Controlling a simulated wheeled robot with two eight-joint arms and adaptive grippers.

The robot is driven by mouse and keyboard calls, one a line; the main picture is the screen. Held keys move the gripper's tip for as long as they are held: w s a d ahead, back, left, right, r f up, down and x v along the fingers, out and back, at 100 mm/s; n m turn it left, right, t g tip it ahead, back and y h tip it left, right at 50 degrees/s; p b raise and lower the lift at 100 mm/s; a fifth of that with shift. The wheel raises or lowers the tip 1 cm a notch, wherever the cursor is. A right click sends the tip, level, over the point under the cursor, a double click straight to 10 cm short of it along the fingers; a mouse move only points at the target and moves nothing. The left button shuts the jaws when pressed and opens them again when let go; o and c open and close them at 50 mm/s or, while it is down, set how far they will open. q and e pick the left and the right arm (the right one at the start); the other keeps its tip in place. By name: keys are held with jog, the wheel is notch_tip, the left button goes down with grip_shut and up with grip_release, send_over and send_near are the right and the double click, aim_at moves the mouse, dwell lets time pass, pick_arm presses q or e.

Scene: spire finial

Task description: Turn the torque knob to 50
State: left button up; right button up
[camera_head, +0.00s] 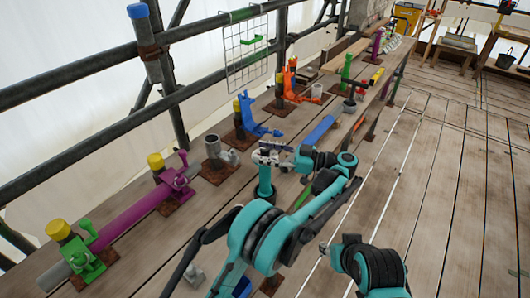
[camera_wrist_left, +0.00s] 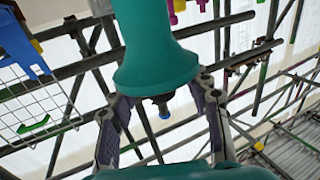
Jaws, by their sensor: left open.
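My left gripper (camera_head: 272,156) is open above the near edge of the plank bench. Its two fingers (camera_wrist_left: 161,118) stand wide apart in the left wrist view. No torque knob with a readable scale can be made out. My right arm (camera_head: 372,265) is at the bottom, and its jaw state is unclear.
The bench holds a purple clamped tube (camera_head: 135,210), a grey cup (camera_head: 212,148), a blue bracket (camera_head: 255,120), an orange bracket (camera_head: 290,82) and a blue tube (camera_head: 322,130). Scaffold rails (camera_head: 75,65) run behind, with a wire grid (camera_head: 246,50). The plank floor at right is mostly clear.

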aim_at(265, 148)
pick_arm(q)
notch_tip(265, 148, up, 10)
dwell(0.5)
